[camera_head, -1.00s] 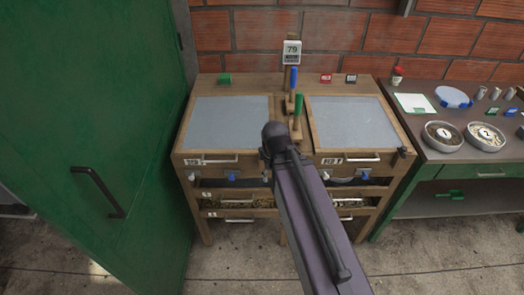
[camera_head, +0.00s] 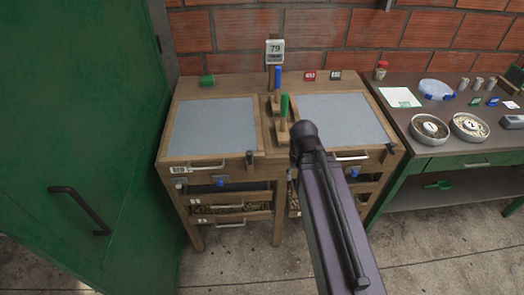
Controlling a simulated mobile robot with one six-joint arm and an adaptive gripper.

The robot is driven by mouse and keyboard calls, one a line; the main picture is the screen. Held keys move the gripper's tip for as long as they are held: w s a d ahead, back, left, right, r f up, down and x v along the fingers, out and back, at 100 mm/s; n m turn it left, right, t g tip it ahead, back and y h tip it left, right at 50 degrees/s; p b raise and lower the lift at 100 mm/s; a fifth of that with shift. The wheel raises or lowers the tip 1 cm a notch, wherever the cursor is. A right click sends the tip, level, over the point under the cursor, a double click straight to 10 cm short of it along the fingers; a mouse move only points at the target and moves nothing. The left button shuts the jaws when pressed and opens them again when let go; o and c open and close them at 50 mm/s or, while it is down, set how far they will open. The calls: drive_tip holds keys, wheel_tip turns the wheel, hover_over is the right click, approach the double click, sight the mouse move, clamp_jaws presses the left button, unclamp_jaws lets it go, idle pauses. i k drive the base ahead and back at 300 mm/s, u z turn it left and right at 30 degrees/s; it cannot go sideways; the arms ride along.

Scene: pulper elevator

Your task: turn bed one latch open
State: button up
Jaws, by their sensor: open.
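The left bed (camera_head: 214,128) is a grey panel in a wooden frame, with a small label (camera_head: 180,170) and a pale bar handle (camera_head: 209,163) on its front edge. The label is too small to read surely. A small dark latch-like knob (camera_head: 249,157) sits at the right end of that edge. The right bed (camera_head: 342,118) has a similar dark knob (camera_head: 391,148) at its right front corner. My dark arm crosses the front of the right bed. My gripper is not in view, and nothing is seen touching the left bed's knob.
A green door (camera_head: 75,150) stands close on the left. Green (camera_head: 284,105) and blue (camera_head: 278,78) upright handles stand between the beds. Drawers (camera_head: 231,207) lie below. A side table (camera_head: 437,164) with two bowls is at the right. The floor in front is clear.

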sight(250, 153)
drive_tip(key=z, duration=1.3)
drive_tip(key=k, duration=0.75)
drive_tip(key=u, duration=3.65)
drive_tip(key=i, duration=0.1)
drive_tip(key=z, duration=1.85)
